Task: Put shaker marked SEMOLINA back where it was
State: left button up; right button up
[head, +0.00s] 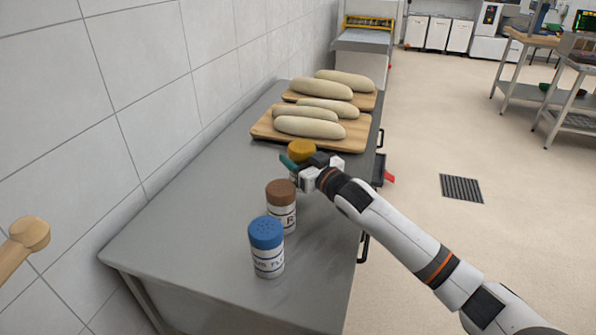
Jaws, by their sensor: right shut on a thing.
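A shaker with a yellow lid (301,150) is at my right gripper (297,166), which is shut on it. Its label is hidden behind the gripper, so I cannot read SEMOLINA on it. I cannot tell whether its base touches the counter. A shaker with a brown lid (282,207) stands upright nearer to me; only an R shows on its label. A shaker with a blue lid (267,248) stands upright nearer still, its label only partly legible. My left gripper is not in view.
The grey counter (205,225) runs along a tiled wall and is bare left of the shakers. Behind the gripper, wooden boards (354,142) carry several pale loaves (310,127). A wooden knob-ended handle (27,236) shows at the left edge. A floor drain (461,188) lies to the right.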

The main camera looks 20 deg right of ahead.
notch_tip(320, 180, down, 3)
jog(key=shift+f, duration=0.2)
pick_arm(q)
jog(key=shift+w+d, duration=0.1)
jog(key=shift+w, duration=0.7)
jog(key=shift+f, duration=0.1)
pick_arm(e)
jog(key=shift+f, duration=0.15)
jog(key=o, duration=1.1)
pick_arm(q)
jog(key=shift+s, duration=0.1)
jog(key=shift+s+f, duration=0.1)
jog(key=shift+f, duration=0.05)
pick_arm(e)
jog(key=v, duration=1.2)
